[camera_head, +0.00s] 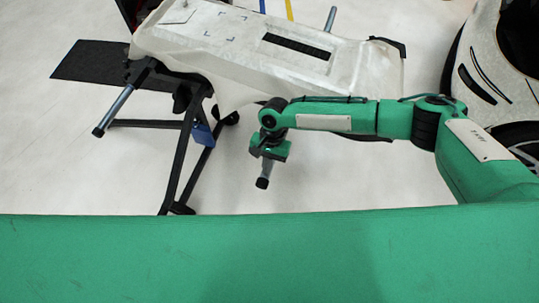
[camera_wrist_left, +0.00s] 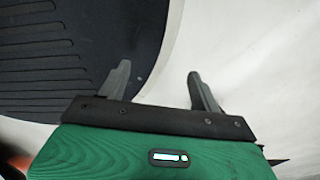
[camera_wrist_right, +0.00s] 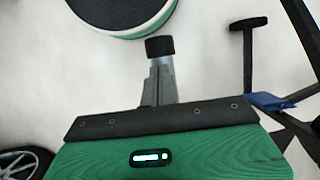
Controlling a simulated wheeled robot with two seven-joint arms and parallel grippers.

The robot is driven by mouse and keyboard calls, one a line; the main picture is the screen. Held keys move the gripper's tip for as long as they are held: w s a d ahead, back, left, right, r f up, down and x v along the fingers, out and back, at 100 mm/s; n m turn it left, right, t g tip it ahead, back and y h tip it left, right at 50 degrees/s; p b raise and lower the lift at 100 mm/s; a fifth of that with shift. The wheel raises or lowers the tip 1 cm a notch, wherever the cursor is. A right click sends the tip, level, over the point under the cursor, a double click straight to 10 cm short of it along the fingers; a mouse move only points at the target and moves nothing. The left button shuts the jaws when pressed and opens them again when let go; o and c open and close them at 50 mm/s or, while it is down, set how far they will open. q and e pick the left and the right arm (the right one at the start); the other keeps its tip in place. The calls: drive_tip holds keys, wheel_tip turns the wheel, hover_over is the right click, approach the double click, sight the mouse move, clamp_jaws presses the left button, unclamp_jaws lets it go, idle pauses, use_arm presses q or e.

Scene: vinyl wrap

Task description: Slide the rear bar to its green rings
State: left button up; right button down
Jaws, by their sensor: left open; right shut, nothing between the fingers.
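A vinyl-wrapped panel (camera_head: 225,57) lies on a dark folding stand (camera_head: 185,155). A grey bar with a black end cap (camera_head: 113,109) sticks out at its left, towards me. Another grey bar end (camera_head: 330,18) sticks out past the far edge. I cannot tell which bar is the rear one, and no green rings show. My right gripper (camera_head: 267,165) is shut, pointing down near the panel's near right side. A black cap (camera_wrist_right: 160,46) on a grey tube shows right at its fingertips (camera_wrist_right: 158,78); contact is unclear. My left gripper (camera_wrist_left: 160,82) is open and empty.
A dark mat (camera_head: 85,62) lies on the floor at the left. A pale car (camera_head: 490,75) with dark wheels stands at the right. A blue part (camera_wrist_right: 272,100) is on the stand's leg.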

use_arm(q)
drive_tip(key=shift+s+a, duration=0.2)
drive_tip(key=shift+s, duration=0.15)
use_arm(e)
drive_tip(key=shift+s+a, duration=0.1)
drive_tip(key=shift+s, duration=0.05)
use_arm(q)
wheel_tip(320, 180, up, 12)
drive_tip(key=p, duration=1.2)
drive_tip(key=shift+s, duration=0.35)
use_arm(e)
drive_tip(key=s+a, duration=0.2)
drive_tip(key=s, duration=0.4)
drive_tip(key=s+a, duration=0.2)
drive_tip(key=s, duration=0.5)
drive_tip(key=shift+a, duration=0.3)
